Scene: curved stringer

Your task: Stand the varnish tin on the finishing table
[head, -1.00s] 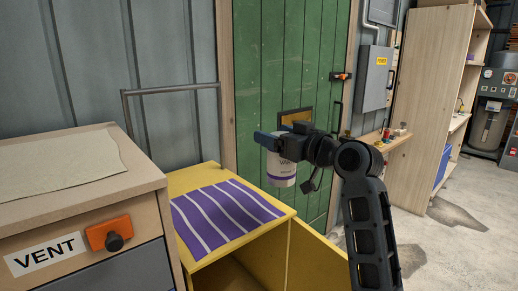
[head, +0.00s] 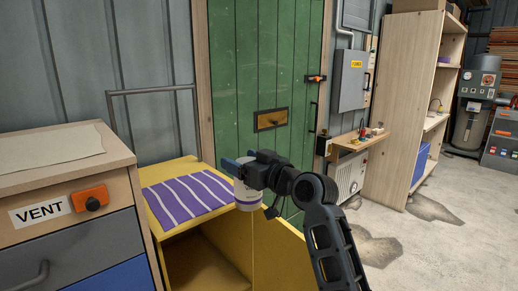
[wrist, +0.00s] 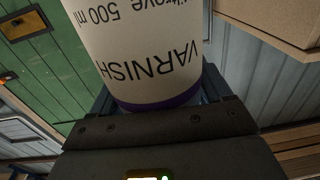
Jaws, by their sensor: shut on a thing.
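Whether the tin is clear of that edge cannot be told. In the wrist view the tin (wrist: 140,45) fills the top middle, with VARNISH lettering upside down and the gripper (wrist: 160,115) across its lower end. No surface is labelled as the finishing table. A yellow cabinet (head: 180,240) has a purple striped mat (head: 188,197) on top.
A wooden drawer unit (head: 75,175) labelled VENT, with a pale sheet (head: 45,148) on top, stands at left. A metal rail (head: 150,90) rises behind the cabinet. A green door (head: 265,75) is behind my gripper. A small shelf (head: 360,142) holds items. Floor at right is open.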

